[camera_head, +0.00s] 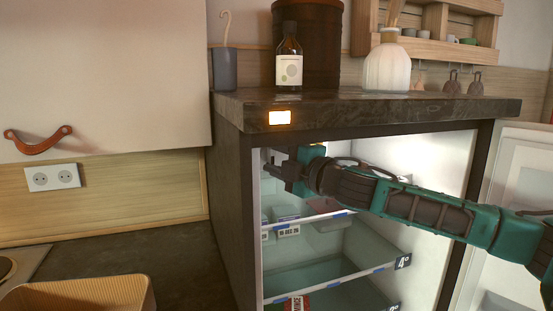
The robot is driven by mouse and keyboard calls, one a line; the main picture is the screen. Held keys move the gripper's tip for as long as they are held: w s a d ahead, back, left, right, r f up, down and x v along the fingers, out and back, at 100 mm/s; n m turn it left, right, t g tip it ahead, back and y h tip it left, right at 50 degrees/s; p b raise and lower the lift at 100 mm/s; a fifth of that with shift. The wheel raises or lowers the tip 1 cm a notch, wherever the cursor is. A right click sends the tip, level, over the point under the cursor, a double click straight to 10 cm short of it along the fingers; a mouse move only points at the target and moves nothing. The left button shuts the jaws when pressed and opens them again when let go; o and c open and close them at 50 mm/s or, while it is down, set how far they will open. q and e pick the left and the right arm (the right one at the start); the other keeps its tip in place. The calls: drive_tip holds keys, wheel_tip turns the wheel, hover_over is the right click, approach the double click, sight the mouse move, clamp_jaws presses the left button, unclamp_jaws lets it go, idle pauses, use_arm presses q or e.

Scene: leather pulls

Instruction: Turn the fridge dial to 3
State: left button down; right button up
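The fridge (232,190) stands under a dark countertop, with its door (520,185) swung open to the right. My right arm reaches in from the right, across the open front. My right gripper (274,166) is at the upper left of the fridge interior, close to the inner left wall. I cannot make out the dial or its number; it may be hidden by the gripper. The fingers are small and dark, so I cannot tell whether they are open, shut or touching anything. My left gripper is not in view.
Fridge shelves (330,280) carry small labelled packs (287,222). A small lit panel (280,118) glows on the countertop edge. A bottle (289,60) and a white vase (387,68) stand on top. A ribbed tray (85,292) is at lower left.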

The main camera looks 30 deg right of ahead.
drive_tip(key=o, duration=0.3)
drive_tip(key=shift+o, duration=0.2)
drive_tip(key=shift+s+d+f+b, duration=0.15)
drive_tip(key=shift+s+f+b, duration=0.05)
drive_tip(key=shift+s+b, duration=0.2)
drive_tip(key=s+d+b, duration=0.1)
drive_tip(key=s+b, duration=0.8)
drive_tip(key=s, duration=0.3)
drive_tip(key=shift+d+b, duration=0.35)
drive_tip(key=shift+b, duration=0.05)
drive_tip(key=shift+f, duration=0.1)
